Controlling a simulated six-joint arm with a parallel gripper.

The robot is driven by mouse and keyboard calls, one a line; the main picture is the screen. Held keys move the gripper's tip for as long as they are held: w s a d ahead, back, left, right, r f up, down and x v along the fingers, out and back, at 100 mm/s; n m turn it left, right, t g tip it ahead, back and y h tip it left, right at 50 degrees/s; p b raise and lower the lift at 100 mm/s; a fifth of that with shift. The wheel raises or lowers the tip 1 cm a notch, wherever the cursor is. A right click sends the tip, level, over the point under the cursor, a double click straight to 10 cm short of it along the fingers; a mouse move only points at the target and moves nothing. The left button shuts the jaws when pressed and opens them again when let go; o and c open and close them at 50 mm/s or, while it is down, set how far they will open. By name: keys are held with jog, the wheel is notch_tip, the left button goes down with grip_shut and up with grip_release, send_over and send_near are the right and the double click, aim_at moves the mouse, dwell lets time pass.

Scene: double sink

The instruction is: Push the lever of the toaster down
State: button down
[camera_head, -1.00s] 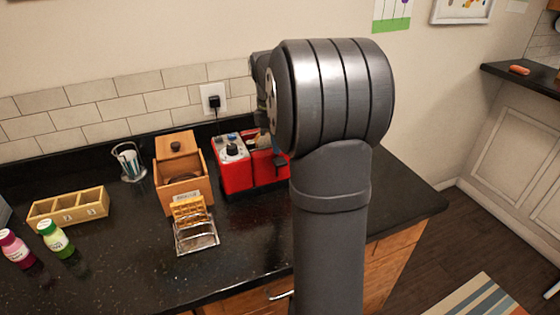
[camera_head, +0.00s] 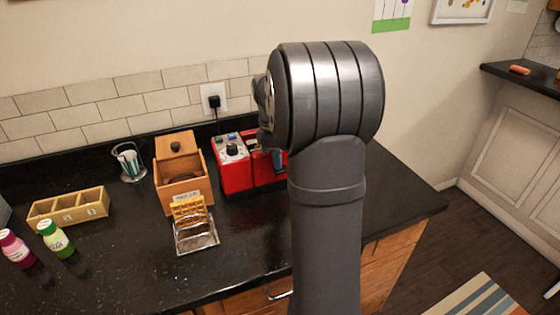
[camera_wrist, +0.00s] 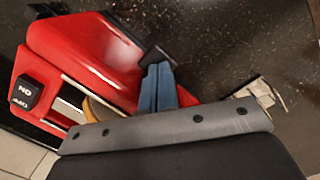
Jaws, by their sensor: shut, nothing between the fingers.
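The red toaster (camera_head: 236,172) stands on the black counter against the back wall, its right part hidden by my arm. In the head view the gripper (camera_head: 279,161) shows only partly, beside the toaster, and I cannot make out the lever.
A wooden box (camera_head: 182,193) stands left of the toaster, with a metal toast rack (camera_head: 197,240) in front. A glass (camera_head: 130,165), a wooden tray (camera_head: 68,208) and two bottles (camera_head: 55,238) are farther left. A plug (camera_head: 214,101) is in the wall socket.

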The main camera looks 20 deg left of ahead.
notch_tip(320, 180, down, 2)
jog(key=shift+s+a+r, duration=0.2)
jog(key=shift+a+r, duration=0.2)
jog(key=shift+a, duration=0.4)
jog(key=shift+s+a+r, duration=0.15)
jog(key=shift+a+r, duration=0.25)
jog(key=shift+a, duration=0.35)
notch_tip(320, 180, up, 7)
jog(key=shift+s+d+r, duration=0.15)
jog(key=shift+d+r, duration=0.05)
jog(key=shift+d, duration=0.05)
jog(key=shift+f, duration=0.1)
